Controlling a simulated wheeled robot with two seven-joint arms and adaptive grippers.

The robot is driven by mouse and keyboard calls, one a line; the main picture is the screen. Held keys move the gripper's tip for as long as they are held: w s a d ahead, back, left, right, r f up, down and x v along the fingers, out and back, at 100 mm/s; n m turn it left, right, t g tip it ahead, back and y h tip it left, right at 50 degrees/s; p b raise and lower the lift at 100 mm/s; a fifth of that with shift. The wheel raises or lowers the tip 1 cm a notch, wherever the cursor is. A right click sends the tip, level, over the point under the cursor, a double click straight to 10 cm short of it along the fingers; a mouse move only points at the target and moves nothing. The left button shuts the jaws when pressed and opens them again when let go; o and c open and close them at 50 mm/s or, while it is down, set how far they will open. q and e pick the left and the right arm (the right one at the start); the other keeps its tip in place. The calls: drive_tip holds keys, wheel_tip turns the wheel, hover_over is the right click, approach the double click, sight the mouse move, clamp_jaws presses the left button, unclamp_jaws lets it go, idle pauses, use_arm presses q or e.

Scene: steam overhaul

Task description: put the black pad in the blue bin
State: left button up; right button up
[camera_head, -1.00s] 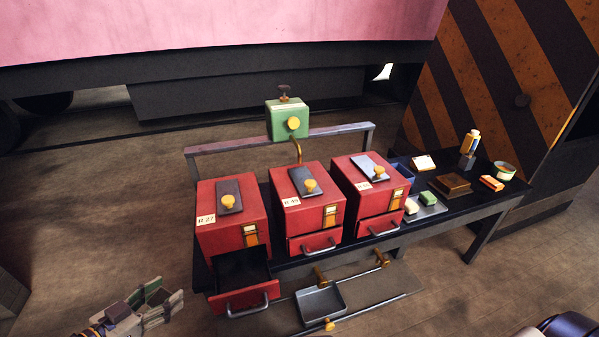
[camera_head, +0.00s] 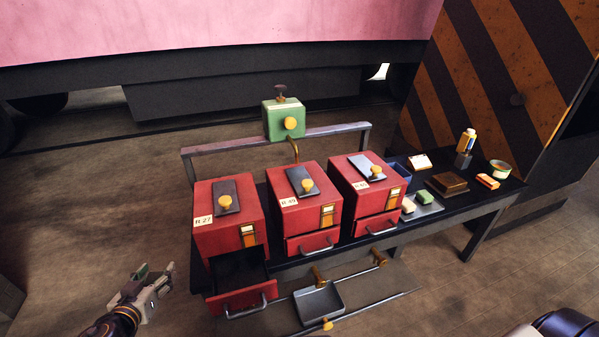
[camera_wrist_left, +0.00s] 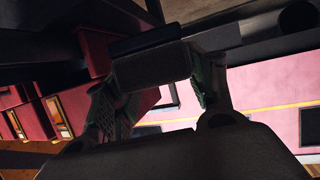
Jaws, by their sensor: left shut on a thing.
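My left gripper (camera_head: 158,282) is at the lower left of the head view, left of the open drawer and above the floor. It is shut on a dark block, the black pad (camera_wrist_left: 150,66), which shows between the green-lined fingers in the left wrist view. The pad is hard to make out in the head view. The blue bin (camera_head: 401,173) stands on the dark bench behind the rightmost red box, which partly hides it.
Three red boxes stand on the bench (camera_head: 457,221). The left box's lower drawer (camera_head: 243,299) is pulled out. A green box (camera_head: 284,119) sits above a rail behind them. A grey tray (camera_head: 425,208) and small items lie right.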

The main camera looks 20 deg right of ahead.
sight(152, 272)
use_arm(q)
drive_tip(key=shift+w+a+f+n+y, duration=0.15)
drive_tip(key=shift+w+f+n+y, duration=0.05)
drive_tip(key=shift+w+n+y, duration=0.4)
drive_tip(key=shift+w+a+f+n+y, duration=0.15)
drive_tip(key=shift+w+n+y, duration=0.25)
drive_tip(key=shift+w+y, duration=0.3)
drive_tip(key=shift+w+a+f+n+y, duration=0.2)
drive_tip(key=shift+w+n+y, duration=0.3)
drive_tip(key=shift+w, duration=0.3)
drive_tip(key=shift+w+d+r+h, duration=0.1)
drive_tip(key=shift+d+r+h, duration=0.1)
drive_tip(key=shift+d, duration=0.5)
drive_tip(key=shift+d+r+h, duration=0.2)
drive_tip(key=shift+d, duration=0.5)
drive_tip(key=shift+a+f+y, duration=0.2)
drive_tip(key=shift+a, duration=0.5)
drive_tip(key=shift+a+f+y, duration=0.15)
drive_tip(key=shift+a+y, duration=0.05)
drive_tip(key=shift+a, duration=0.6)
